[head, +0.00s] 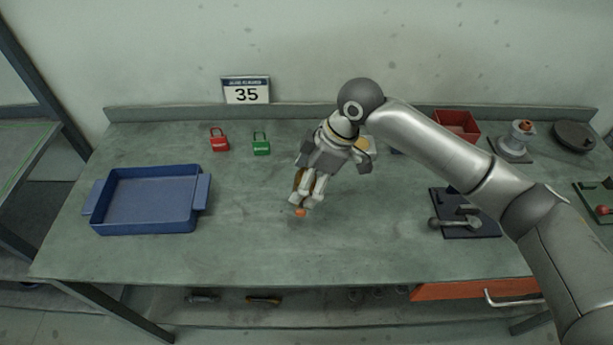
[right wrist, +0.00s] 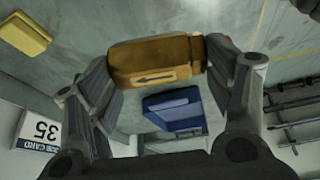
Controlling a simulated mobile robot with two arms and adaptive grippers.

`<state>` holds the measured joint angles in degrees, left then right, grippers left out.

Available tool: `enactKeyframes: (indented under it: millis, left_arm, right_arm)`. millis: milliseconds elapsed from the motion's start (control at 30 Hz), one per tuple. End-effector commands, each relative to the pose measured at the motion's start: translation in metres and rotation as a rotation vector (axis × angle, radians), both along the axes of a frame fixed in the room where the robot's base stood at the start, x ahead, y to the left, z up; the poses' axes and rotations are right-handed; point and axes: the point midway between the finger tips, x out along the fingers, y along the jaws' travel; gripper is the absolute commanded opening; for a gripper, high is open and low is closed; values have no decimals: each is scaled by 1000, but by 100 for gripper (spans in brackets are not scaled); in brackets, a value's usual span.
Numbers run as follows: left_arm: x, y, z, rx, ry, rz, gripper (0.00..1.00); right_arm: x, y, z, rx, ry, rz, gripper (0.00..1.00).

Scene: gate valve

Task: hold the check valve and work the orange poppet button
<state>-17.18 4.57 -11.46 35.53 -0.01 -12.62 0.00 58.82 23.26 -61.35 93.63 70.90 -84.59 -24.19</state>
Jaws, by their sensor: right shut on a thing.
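The check valve is a brass-coloured body with an arrow label, and it fills the middle of the right wrist view (right wrist: 155,58). My right gripper (head: 307,198) is shut on it, with one finger at each side of the body. In the head view only a small brown-gold part of the valve (head: 297,180) shows beside the fingers. The orange poppet button (head: 301,212) shows just below the fingertips in the head view. I cannot tell how far the button is pressed. My left gripper is in neither view.
A blue tray (head: 203,212) stands at the left of the bench. A red padlock (head: 219,143) and a green padlock (head: 261,148) are at the back. A dark plate with a lever (head: 470,228) and a red bin (head: 458,117) are at the right. The front middle is clear.

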Motion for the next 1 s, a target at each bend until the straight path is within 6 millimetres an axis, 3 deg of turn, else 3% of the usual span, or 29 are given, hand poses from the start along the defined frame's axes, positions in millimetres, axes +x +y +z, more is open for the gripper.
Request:
enactKeyframes:
  millis: [1000]
  left_arm:
    - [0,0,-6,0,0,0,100]
  right_arm:
    - [0,1,-19,2,-2,1,47]
